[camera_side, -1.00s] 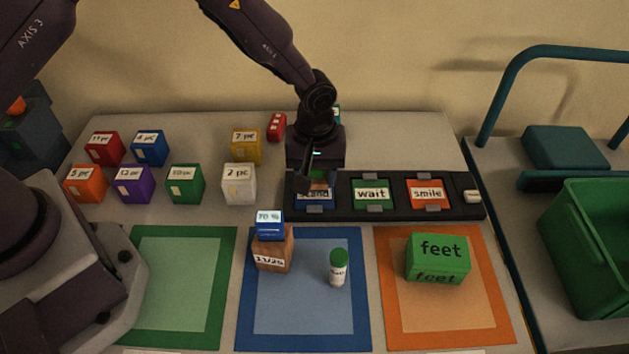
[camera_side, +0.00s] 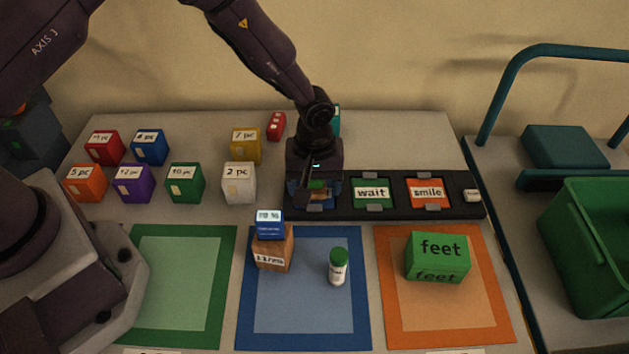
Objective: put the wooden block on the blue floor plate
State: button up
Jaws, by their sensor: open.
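A wooden block (camera_side: 273,254) with a white label stands at the upper left of the blue floor plate (camera_side: 303,341). A small blue box (camera_side: 269,224) with a white label sits on top of the block. My gripper (camera_side: 311,190) is open behind the plate, low over the left card slot of a black rack, apart from the wooden block. My gripper mostly hides the blue card there. A small orange-brown patch shows by the fingers; I cannot tell what it is.
A white bottle with a green cap (camera_side: 338,267) stands on the blue plate's right half. A green box (camera_side: 437,257) sits on the orange plate (camera_side: 450,337). The green plate (camera_side: 178,338) is empty. The black rack (camera_side: 400,209) runs behind the plates. Several coloured boxes stand back left.

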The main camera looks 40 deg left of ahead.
jog(key=s+a+r+m+t, duration=0.1)
jog(key=a+r, duration=0.1)
jog(key=r, duration=0.8)
jog(key=s+a+r+m, duration=0.1)
jog(key=r, duration=1)
jog(key=s+a+r+m+t, duration=0.2)
jog(key=s+a+r, duration=0.3)
jog(key=s, duration=0.5)
jog(key=s+a+r+m+t, duration=0.2)
jog(key=s+a+r+m, duration=0.3)
jog(key=s, duration=0.5)
notch_tip(320, 180, up, 2)
jog(key=shift+s+r+t, duration=0.1)
jog(key=shift+s+t, duration=0.05)
jog(key=shift+t, duration=0.15)
